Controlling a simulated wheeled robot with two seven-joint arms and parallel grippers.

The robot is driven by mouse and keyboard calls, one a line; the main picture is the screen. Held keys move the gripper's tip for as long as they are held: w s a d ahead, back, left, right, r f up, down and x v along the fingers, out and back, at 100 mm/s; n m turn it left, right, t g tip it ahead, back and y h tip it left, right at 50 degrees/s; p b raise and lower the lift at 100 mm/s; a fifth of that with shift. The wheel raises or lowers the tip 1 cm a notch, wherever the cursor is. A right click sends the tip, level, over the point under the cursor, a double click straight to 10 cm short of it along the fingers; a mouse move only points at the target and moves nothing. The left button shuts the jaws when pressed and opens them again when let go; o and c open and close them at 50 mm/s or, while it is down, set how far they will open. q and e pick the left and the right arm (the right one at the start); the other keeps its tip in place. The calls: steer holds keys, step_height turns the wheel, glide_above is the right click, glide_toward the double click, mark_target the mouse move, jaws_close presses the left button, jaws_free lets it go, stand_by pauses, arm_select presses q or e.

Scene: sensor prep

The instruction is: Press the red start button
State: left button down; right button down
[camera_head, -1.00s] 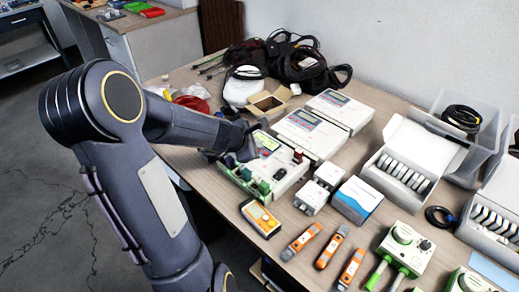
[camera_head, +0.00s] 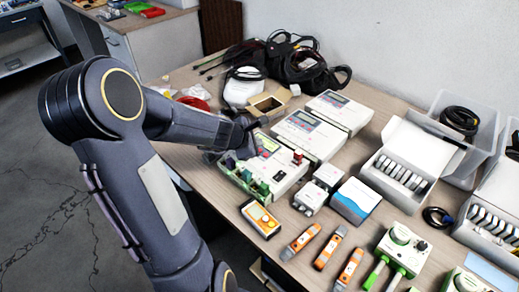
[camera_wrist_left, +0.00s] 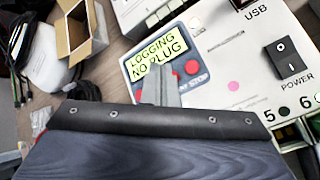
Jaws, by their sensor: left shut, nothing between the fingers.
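A white logger unit (camera_head: 290,176) with a small green display lies on the table. In the left wrist view its display (camera_wrist_left: 153,55) reads "LOGGING NO PLUG". A round red button (camera_wrist_left: 192,67) shows just right of my fingers, near the lettering "STOP". Another red spot shows left of the fingers, partly covered. My left gripper (camera_wrist_left: 164,78) is shut and empty, its tips over the blue panel just below the display. I cannot tell whether they touch it. In the head view my left gripper (camera_head: 246,138) is at the unit's far left edge, largely hidden by its wrist. My right gripper is not in view.
A black power switch (camera_wrist_left: 287,56) and numbered sockets sit on the unit's face. A similar unit (camera_head: 302,133) stands close behind it. An open cardboard box (camera_head: 268,105) and black cables (camera_head: 300,65) lie beyond. A yellow handheld device (camera_head: 260,218) lies in front.

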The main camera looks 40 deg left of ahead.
arm_select(q)
steer(key=shift+r+p, duration=2.4)
steer(key=shift+r, duration=0.15)
steer(key=shift+f, duration=0.1)
steer(key=s+d+r+m+h+p, duration=0.1)
steer(key=s+d+r+m+h, duration=0.1)
steer(key=s+d+r+m, duration=0.35)
steer(key=s+d+r+m+h+p, duration=0.1)
steer(key=s+d+r+m+h, duration=0.15)
steer(key=d+r+m, duration=0.5)
steer(key=s+d+f+m+g+p, duration=0.1)
steer(key=s+d+m, duration=0.5)
steer(key=s+m, duration=0.6)
steer(key=s+f+g, duration=0.1)
steer(key=s+g, duration=0.1)
steer(key=shift+s+d+m+g+p, duration=0.2)
steer(key=shift+s+m+g+p, duration=0.1)
steer(key=shift+s+p, duration=0.1)
